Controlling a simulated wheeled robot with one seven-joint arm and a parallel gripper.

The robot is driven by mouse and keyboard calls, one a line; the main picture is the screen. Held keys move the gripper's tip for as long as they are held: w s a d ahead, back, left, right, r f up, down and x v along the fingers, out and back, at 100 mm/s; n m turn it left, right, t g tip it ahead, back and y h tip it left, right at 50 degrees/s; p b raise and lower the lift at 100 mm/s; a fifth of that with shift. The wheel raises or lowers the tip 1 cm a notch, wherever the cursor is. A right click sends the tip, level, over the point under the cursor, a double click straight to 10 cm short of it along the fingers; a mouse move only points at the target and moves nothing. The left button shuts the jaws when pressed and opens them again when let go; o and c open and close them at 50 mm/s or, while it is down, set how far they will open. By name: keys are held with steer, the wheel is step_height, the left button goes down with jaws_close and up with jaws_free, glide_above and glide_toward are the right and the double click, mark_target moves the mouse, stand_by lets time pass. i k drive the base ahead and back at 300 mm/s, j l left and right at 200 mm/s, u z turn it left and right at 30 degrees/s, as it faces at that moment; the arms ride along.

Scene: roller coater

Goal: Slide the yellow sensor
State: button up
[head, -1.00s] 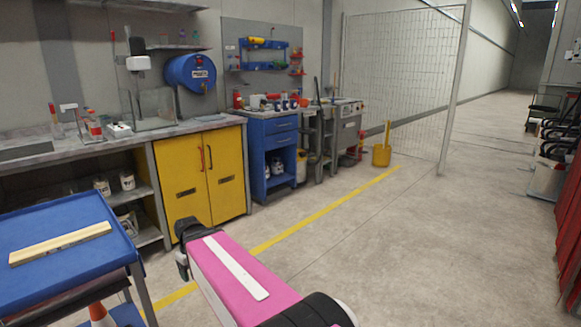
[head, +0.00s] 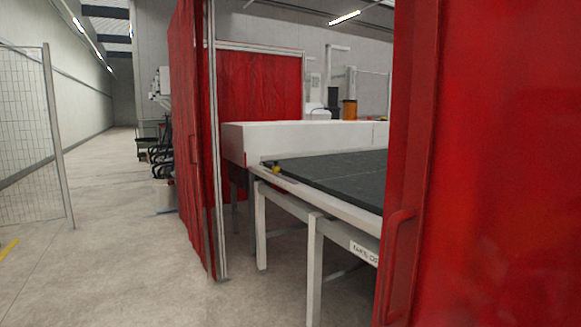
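A small yellow and dark object (head: 276,168), likely the yellow sensor, sits on the pale edge rail of the roller coater's table, near its left corner. It is too small to make out in detail. The table has a dark flat top (head: 340,172) and white legs. My gripper is not in view now.
Red curtains stand on both sides of an opening, one at left (head: 190,120) and a large one close at right (head: 510,160) with a red handle. A long white housing (head: 290,138) lies behind the table. A wire mesh fence (head: 25,140) stands far left. The floor at left is clear.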

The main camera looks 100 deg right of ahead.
mark_target(275, 169)
steer(key=j+z, duration=0.15)
steer(key=z, duration=0.2)
steer(key=k+j+z, duration=0.1)
steer(key=z, duration=0.25)
steer(key=j+z, duration=0.1)
steer(key=z, duration=0.25)
